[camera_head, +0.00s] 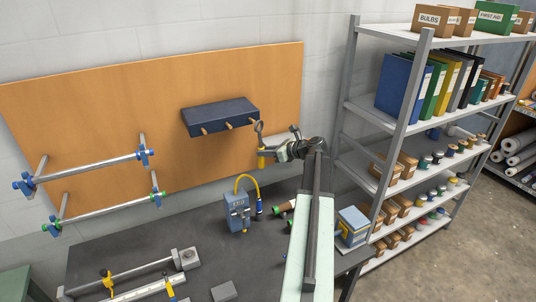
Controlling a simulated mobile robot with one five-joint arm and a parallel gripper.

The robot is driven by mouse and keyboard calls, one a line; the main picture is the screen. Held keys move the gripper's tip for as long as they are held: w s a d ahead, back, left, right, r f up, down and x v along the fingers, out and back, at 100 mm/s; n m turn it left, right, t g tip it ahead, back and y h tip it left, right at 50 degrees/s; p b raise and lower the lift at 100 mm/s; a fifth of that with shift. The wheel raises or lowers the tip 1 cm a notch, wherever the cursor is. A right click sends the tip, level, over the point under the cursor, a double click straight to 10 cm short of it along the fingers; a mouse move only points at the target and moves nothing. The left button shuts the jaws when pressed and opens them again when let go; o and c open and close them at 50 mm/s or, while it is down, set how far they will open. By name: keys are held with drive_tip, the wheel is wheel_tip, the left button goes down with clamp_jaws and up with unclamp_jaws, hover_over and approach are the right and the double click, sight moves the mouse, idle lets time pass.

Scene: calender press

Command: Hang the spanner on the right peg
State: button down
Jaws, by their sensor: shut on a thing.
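The dark blue peg block (220,112) is fixed to the orange board and has three wooden pegs along its front. The right peg (251,121) is the one nearest my gripper. My gripper (270,152) is shut on the spanner (259,130), which stands upright with its grey ring end up and a yellow part lower down. The ring end appears just right of the right peg's tip. I cannot tell from this view whether the ring is around the peg or only beside it. My fingers and the yellow part hide some of the spanner's lower length.
Rail bars (90,172) project from the board at left. A grey shelf rack (405,110) stands close on the right.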

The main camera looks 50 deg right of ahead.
drive_tip(key=w+d+f+b, duration=0.1)
drive_tip(key=w+d, duration=0.1)
drive_tip(key=w, duration=0.4)
drive_tip(key=shift+w+d+f, duration=0.2)
drive_tip(key=shift+w+d, duration=0.15)
drive_tip(key=shift+w, duration=0.05)
idle(0.7)
drive_tip(key=c, duration=1.1)
unclamp_jaws()
drive_tip(key=shift+c, duration=0.2)
drive_tip(key=shift+s+r, duration=0.1)
drive_tip(key=p+v, duration=0.2)
drive_tip(key=v, duration=0.5)
drive_tip(key=shift+s+p, duration=0.3)
drive_tip(key=shift+p, duration=0.1)
